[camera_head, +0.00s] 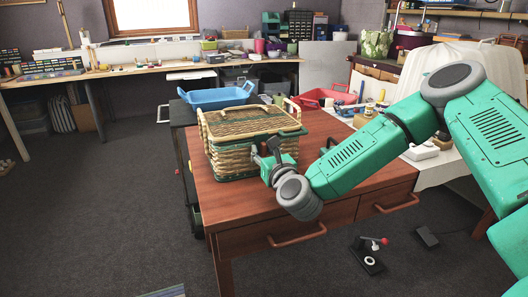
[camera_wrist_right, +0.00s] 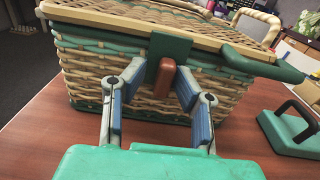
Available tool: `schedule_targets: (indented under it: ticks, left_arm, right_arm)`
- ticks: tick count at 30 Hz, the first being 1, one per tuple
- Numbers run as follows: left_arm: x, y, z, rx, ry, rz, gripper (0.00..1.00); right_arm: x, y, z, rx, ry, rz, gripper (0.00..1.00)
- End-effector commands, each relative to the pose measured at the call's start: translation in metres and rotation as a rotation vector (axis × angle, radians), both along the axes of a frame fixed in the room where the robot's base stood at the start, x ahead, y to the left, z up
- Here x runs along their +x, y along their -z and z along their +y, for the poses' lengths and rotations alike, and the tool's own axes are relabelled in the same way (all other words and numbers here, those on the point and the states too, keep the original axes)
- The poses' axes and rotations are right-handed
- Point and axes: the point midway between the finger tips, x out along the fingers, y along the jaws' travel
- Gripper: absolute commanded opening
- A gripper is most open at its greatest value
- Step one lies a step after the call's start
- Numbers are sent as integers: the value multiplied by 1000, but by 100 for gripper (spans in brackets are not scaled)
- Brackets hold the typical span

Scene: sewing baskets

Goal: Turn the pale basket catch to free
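The pale wicker basket (camera_head: 240,131) with green trim sits on the red-brown table, its lid down. In the right wrist view the basket (camera_wrist_right: 75,75) fills the upper middle. A reddish-brown catch (camera_wrist_right: 165,78) stands upright on a green tab (camera_wrist_right: 170,47) at the basket's front. My right gripper (camera_wrist_right: 160,82) is open, with one blue-padded finger on each side of the catch; contact cannot be told. In the head view my right gripper (camera_head: 270,157) is at the basket's front right, and the catch is hidden. My left gripper is not in view.
A green block with a dark handle (camera_wrist_right: 290,128) lies right of the basket. A blue tray (camera_head: 215,98) is behind the basket at left, and a red bin (camera_head: 320,97) behind at right. The tabletop (camera_head: 225,200) before the basket is clear.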

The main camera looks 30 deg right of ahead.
Motion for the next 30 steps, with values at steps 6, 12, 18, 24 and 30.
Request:
schedule_targets:
  ticks: [6, 12, 18, 24, 30]
  left_arm:
    - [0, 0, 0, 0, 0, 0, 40]
    - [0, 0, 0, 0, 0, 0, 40]
    - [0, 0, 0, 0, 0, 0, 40]
    - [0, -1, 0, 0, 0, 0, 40]
    - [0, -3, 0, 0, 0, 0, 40]
  right_arm:
    - [0, 2, -4, 3, 2, 1, 0]
    - [0, 2, -4, -18, 4, 6, 0]
    - [0, 3, -4, -102, 6, 27, 0]
    - [0, 4, -4, -252, 6, 63, 0]
    - [1, 4, -3, -438, 3, 106, 0]
